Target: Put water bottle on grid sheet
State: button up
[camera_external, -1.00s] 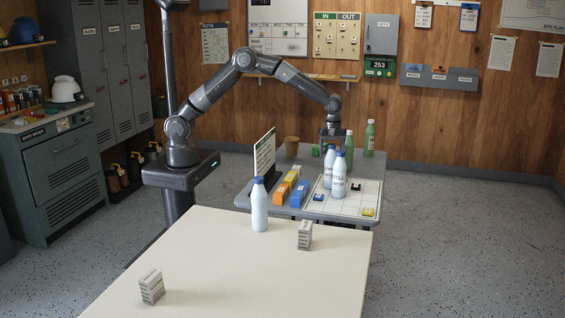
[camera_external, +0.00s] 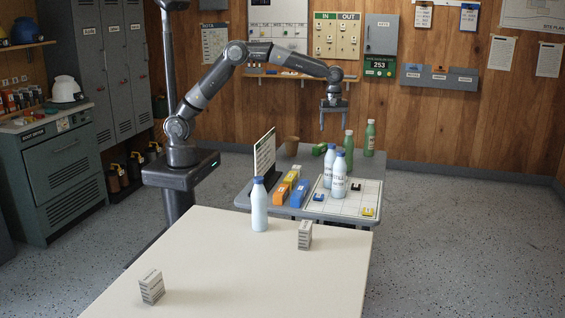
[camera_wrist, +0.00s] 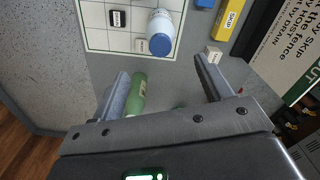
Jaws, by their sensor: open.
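My gripper (camera_external: 335,127) is open and empty, raised above and behind the pair, fingers down. In the wrist view its fingers are apart (camera_wrist: 160,68), with one blue-capped bottle (camera_wrist: 164,28) beyond them over the sheet's edge (camera_wrist: 110,46).
Two green bottles (camera_external: 349,151) (camera_external: 369,138) stand at the grey table's back right.

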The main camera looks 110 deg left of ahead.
jog(key=shift+s+r, duration=0.15)
jog(key=shift+r, duration=0.25)
jog(key=s+d+r+m+t, duration=0.1)
jog(key=s+d+r+m, duration=0.3)
jog(key=s+r+m, duration=0.45)
jog(key=s+d+r+m+t, duration=0.25)
jog(key=s+r, duration=0.25)
jog(key=s, duration=0.7)
jog(key=s+d+f+m+t, duration=0.1)
jog(key=s+m, duration=0.4)
jog(key=s, duration=0.5)
jog(key=s+d+f+m+t, duration=0.1)
jog(key=s+d+f+m, duration=0.2)
jog(key=s+m, duration=0.3)
jog(key=s+f, duration=0.1)
jog(key=s, duration=0.4)
jog(key=shift+s+d, duration=0.2)
jog(key=shift+f, duration=0.1)
